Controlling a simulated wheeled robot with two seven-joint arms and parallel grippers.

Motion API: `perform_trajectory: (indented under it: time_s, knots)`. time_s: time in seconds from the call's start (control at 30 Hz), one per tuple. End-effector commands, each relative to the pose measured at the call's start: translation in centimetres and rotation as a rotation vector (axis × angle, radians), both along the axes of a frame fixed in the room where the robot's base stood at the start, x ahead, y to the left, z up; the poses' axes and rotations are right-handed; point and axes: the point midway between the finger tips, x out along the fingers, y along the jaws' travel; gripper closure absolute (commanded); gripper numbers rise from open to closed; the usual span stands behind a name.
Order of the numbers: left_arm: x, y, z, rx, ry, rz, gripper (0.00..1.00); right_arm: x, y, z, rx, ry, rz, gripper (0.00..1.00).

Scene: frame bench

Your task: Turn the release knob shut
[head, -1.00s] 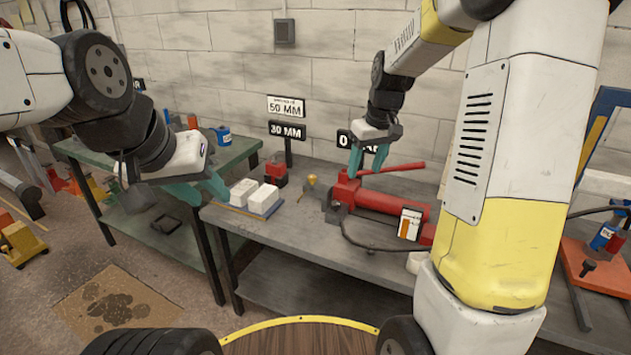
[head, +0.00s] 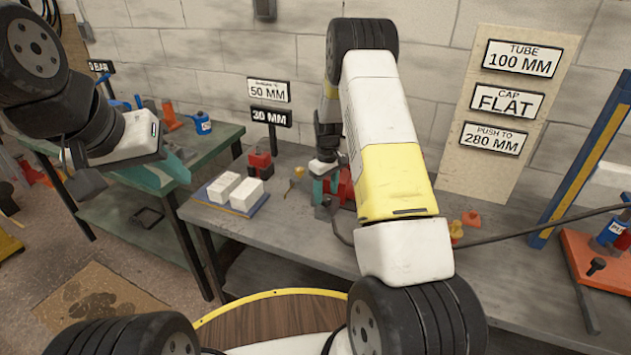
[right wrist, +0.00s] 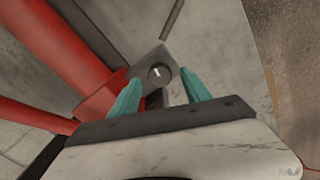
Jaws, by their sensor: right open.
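The release knob (right wrist: 160,73) is a small dark round knob with a white mark, on a grey block (right wrist: 153,62) at the end of the red pump (right wrist: 98,98). My right gripper (right wrist: 159,80) is open, its teal fingers on either side of the knob in the wrist view; I cannot tell whether they touch it. In the head view the right gripper (head: 325,190) points down at the pump (head: 346,188), which my arm mostly hides, and the knob cannot be made out. My left gripper (head: 168,174) is open and empty, left of the grey bench (head: 270,232).
White blocks (head: 246,194) lie on a blue board on the bench, with a red-and-black item (head: 260,166) behind. A small yellow-topped item (head: 297,173) stands left of the right gripper. A dark hose (head: 505,228) runs right. Signs (head: 507,103) stand at the back.

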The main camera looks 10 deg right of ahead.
Motion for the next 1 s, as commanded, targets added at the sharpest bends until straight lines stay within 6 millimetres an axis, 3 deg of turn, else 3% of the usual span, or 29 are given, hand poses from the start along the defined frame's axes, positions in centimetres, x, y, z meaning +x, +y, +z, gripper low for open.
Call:
perform_trajectory:
  time_s: [0.2,0.47,0.73,1.0]
  knots:
    - [0.0,0.0,0.0,0.0,0.0,0.0,0.64,0.0,0.0,-1.8,0.0,0.0,0.0,0.45]
    - [0.0,0.0,0.0,0.0,0.0,0.0,0.64,0.0,0.0,-1.8,0.0,-0.001,-0.001,0.45]
    - [0.0,0.0,0.0,0.0,0.0,0.0,0.64,0.0,0.0,-1.8,0.0,-0.001,-0.001,0.98]
    - [0.0,0.0,0.0,0.0,0.0,0.0,0.64,0.0,0.0,-1.8,-0.001,-0.001,-0.018,1.0]
